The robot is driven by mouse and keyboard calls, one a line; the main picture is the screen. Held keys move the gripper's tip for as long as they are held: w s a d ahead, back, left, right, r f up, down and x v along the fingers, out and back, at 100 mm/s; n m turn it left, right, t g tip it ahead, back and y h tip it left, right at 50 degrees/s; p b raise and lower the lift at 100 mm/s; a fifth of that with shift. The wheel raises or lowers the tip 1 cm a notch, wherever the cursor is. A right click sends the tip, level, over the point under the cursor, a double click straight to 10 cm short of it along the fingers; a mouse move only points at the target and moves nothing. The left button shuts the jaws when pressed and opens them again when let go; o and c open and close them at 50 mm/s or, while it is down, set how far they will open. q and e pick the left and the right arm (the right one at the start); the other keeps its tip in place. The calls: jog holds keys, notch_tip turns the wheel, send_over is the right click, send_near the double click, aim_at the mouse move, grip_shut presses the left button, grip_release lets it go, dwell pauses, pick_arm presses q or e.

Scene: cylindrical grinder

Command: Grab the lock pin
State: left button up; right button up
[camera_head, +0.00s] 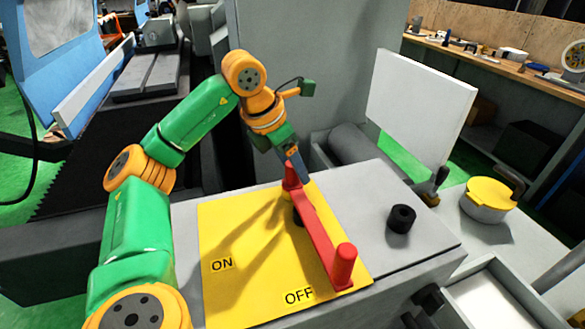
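A red lever (322,240) lies across a yellow plate (235,283) marked ON and OFF. Its near end carries an upright red knob (344,265) close to the OFF label. At its far end a small upright red piece (291,178), which may be the lock pin, stands partly behind my fingers. My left gripper (298,170) points down at this far end, at or against the red piece. Its fingers look narrow from here, and I cannot tell whether they grip it. A dark round part (298,217) shows partly under the lever. My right gripper is out of view.
A black cylindrical knob (401,219) stands on the grey machine top right of the plate. A white panel (420,105) rises behind it. A yellow-lidded pot (488,198) sits at the right, with an open drawer (490,301) below.

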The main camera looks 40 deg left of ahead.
pick_arm(q)
jog(key=shift+s+d+r, duration=0.1)
jog(key=shift+s+d, duration=0.05)
jog(key=c, duration=0.7)
grip_shut()
